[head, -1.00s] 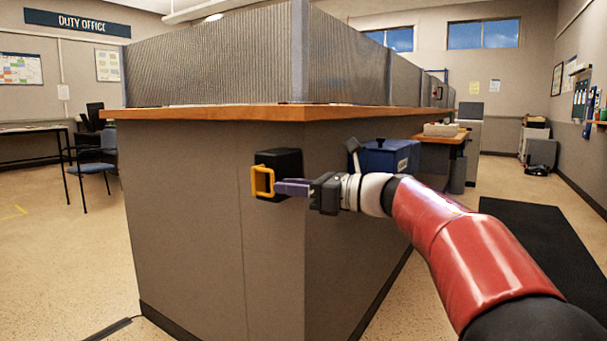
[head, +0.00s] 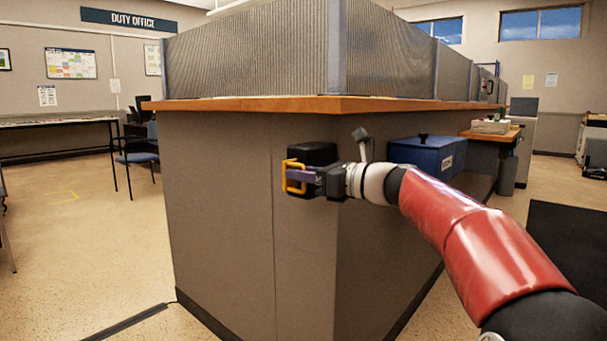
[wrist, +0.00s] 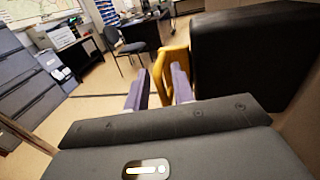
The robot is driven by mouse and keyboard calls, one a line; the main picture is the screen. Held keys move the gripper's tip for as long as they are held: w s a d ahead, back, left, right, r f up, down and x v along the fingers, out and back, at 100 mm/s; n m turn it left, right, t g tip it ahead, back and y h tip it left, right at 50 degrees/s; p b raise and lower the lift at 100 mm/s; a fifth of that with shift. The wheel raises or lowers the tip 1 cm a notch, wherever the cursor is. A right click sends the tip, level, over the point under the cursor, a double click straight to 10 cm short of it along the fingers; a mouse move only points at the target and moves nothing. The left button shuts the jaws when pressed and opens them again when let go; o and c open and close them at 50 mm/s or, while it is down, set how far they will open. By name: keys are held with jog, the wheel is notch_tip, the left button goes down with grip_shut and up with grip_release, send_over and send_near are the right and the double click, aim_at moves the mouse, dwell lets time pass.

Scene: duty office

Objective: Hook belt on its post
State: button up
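The belt's yellow end loop (head: 285,182) sits at the face of a black belt housing (head: 312,153) on the corner of the counter. No belt strap can be made out. My gripper (head: 297,175) reaches the loop from the right, its purple fingers overlapping it. In the wrist view the fingers of my gripper (wrist: 158,88) stand apart, with part of the yellow loop (wrist: 172,58) between and beyond them. The black housing (wrist: 245,55) is just to their right. Whether either finger touches the loop is unclear. No receiving post can be made out.
The grey counter (head: 220,210) with its wooden top (head: 260,104) stands close ahead. A blue box (head: 427,153) is behind my wrist on the right. A blue chair (head: 137,155) stands at the left. A dark strip (head: 130,322) lies on the floor; the floor at left is mostly open.

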grip_shut()
dwell(0.3)
